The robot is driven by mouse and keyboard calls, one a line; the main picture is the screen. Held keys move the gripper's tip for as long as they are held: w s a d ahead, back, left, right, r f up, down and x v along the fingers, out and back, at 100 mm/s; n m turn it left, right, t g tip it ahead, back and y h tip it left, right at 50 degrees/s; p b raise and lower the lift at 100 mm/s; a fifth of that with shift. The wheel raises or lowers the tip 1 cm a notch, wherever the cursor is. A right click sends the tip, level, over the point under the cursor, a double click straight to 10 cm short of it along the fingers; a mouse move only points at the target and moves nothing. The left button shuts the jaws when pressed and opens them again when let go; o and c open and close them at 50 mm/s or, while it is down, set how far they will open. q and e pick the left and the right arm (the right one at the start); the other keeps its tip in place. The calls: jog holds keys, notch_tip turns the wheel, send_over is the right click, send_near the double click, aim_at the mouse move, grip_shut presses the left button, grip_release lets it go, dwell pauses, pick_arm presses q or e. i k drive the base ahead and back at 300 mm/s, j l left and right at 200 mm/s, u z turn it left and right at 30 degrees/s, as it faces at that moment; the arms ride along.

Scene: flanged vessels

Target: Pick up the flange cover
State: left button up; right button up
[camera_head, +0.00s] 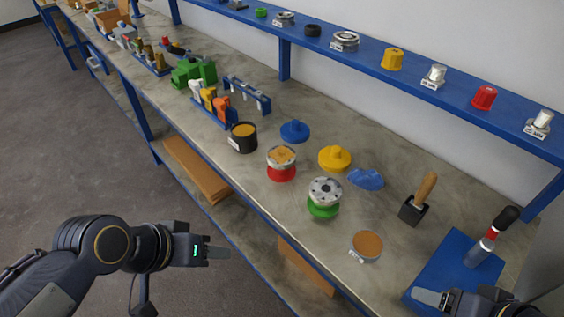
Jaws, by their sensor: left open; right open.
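Flanged pieces stand on the long workbench (240,108). A grey metal disc with bolt holes (325,188) sits on a green vessel (323,208). A red vessel (281,172) beside it has a metal rim and an orange top. A blue flanged cover (295,130) and a yellow flanged cover (335,158) lie behind them; I cannot tell which piece is the flange cover. My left gripper (217,253) is open and empty, off the bench's front edge. My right gripper (432,298) is open, over the blue mat at lower right, partly cut off by the frame.
A black pot (243,137), an orange-topped tin (367,245), a blue lump (366,179), a wooden-handled mallet (415,203) and a red-and-black tool (488,240) on the blue mat (445,262) stand around. A raised blue shelf (440,96) with several parts runs behind.

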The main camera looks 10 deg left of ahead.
aim_at(336, 160)
jog(key=i+j, duration=0.15)
jog(key=j, duration=0.2)
jog(key=i+j+z, duration=0.1)
jog(key=j, duration=0.2)
jog(key=i+j, duration=0.15)
jog(key=j, duration=0.2)
jog(key=i+j+z, duration=0.1)
jog(key=j, duration=0.2)
jog(key=i+j, duration=0.15)
jog(key=j, duration=0.2)
jog(key=z, duration=1.8)
